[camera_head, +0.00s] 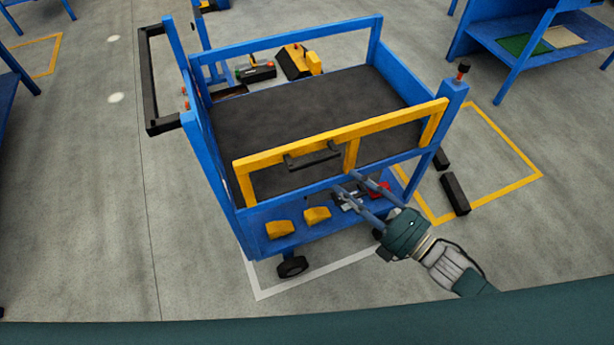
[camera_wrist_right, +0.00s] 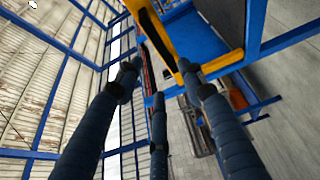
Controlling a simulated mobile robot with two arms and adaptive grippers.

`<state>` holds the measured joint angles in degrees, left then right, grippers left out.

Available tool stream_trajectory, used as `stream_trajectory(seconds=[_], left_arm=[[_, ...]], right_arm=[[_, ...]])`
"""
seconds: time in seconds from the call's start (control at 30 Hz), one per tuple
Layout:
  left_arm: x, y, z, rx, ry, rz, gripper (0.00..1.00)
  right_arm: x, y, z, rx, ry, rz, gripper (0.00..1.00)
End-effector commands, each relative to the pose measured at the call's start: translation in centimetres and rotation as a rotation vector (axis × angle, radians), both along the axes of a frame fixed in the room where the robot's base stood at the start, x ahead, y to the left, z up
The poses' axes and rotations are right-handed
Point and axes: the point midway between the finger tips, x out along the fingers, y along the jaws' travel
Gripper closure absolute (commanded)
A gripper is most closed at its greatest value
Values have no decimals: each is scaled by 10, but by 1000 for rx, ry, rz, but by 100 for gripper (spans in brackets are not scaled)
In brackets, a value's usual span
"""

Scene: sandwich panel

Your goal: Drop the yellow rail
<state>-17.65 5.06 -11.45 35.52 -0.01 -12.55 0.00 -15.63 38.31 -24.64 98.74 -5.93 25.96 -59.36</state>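The yellow rail (camera_head: 385,121) stands raised along the near side of the blue cart, above the black deck (camera_head: 310,110). A black handle (camera_head: 312,156) is fixed to its outer face. My right gripper (camera_head: 349,183) is below and to the right of the handle, outside the cart, with its fingers pointing toward the rail. Its fingers are spread and hold nothing. In the right wrist view, the yellow rail (camera_wrist_right: 222,63) lies beyond the open fingers (camera_wrist_right: 157,75); no contact is clear. My left gripper is not in view.
The cart's lower shelf (camera_head: 345,222) holds two yellow blocks and small parts beneath my right gripper. A blue post with a red-topped knob (camera_head: 463,70) rises at the right corner. Black blocks (camera_head: 455,194) lie on the floor at right. Open floor lies left of the cart.

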Motion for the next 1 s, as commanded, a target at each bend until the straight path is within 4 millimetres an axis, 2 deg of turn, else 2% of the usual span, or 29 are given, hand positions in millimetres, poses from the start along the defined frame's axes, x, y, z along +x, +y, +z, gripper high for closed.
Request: stream_trajectory(seconds=[0.03, 0.1, 0.2, 0.33, 0.5, 0.7, 1.0], left_arm=[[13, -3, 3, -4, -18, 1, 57], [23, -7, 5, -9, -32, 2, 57], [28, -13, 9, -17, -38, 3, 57], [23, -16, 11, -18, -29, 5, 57], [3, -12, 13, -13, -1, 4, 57], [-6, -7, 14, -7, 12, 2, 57], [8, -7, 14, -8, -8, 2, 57]], right_arm=[[5, 3, 2, 1, -3, -1, 60], [13, 10, 2, 1, -2, -2, 60], [28, 22, 3, 2, -2, -3, 60], [47, 39, 3, 2, -1, -3, 60], [67, 56, 1, 2, 2, -4, 60], [78, 66, 0, 2, 4, -4, 60], [79, 66, -1, 1, 5, -4, 62]])
